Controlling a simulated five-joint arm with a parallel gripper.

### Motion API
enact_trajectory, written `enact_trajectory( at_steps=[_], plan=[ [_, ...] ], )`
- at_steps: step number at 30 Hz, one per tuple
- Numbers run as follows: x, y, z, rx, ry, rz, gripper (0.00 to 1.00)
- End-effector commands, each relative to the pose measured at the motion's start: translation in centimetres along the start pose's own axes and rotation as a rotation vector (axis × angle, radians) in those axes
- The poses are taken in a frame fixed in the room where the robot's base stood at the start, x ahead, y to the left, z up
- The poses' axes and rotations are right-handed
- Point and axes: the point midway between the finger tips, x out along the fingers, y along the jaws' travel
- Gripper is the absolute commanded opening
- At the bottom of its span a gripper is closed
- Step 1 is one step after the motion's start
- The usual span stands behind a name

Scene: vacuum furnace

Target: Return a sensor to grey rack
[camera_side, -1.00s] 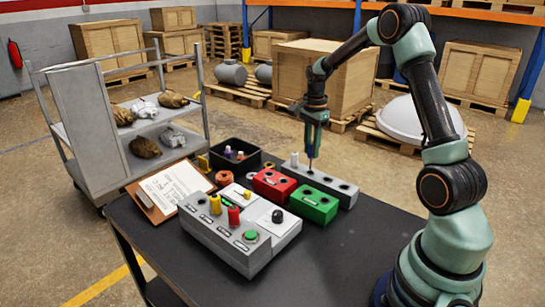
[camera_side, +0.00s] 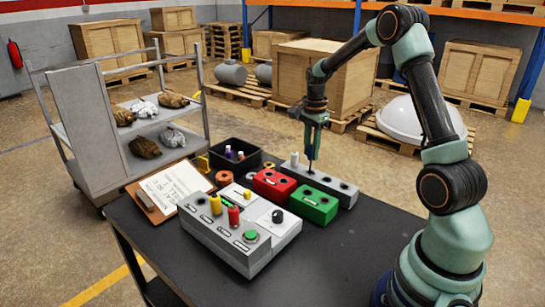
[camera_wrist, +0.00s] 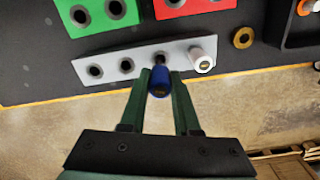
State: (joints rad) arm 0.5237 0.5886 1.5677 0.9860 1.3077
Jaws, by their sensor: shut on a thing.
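My gripper (camera_wrist: 160,90) is shut on a blue sensor (camera_wrist: 159,80), held between the fingertips in the wrist view. In the side view my gripper (camera_side: 311,150) points down over the grey rack (camera_side: 338,184). The grey rack also shows in the wrist view (camera_wrist: 111,62) as a long bar with several round holes. The blue sensor is right by a dark hole, next to a white sensor (camera_wrist: 203,56) standing in the rack's end hole. I cannot tell whether its lower end is inside the hole. The white sensor also shows in the side view (camera_side: 294,158).
A red block (camera_side: 273,185) and a green block (camera_side: 314,205) with holes stand close in front of the rack. A black bin (camera_side: 235,165) is to the left. A grey control box (camera_side: 240,240) and a clipboard (camera_side: 170,190) lie nearer. The table's right side is clear.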

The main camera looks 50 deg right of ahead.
Motion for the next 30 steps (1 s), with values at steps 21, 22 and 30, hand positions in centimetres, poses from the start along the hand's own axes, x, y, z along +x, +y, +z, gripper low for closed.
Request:
enact_trajectory(
  at_steps=[21,22,30],
  plan=[
    [1.4,0.0,0.0,0.000,0.000,0.000,0.00],
    [1.5,0.0,0.0,0.000,0.000,0.000,0.00],
    [2.2,0.0,0.0,0.000,0.000,0.000,0.00]
  ],
)
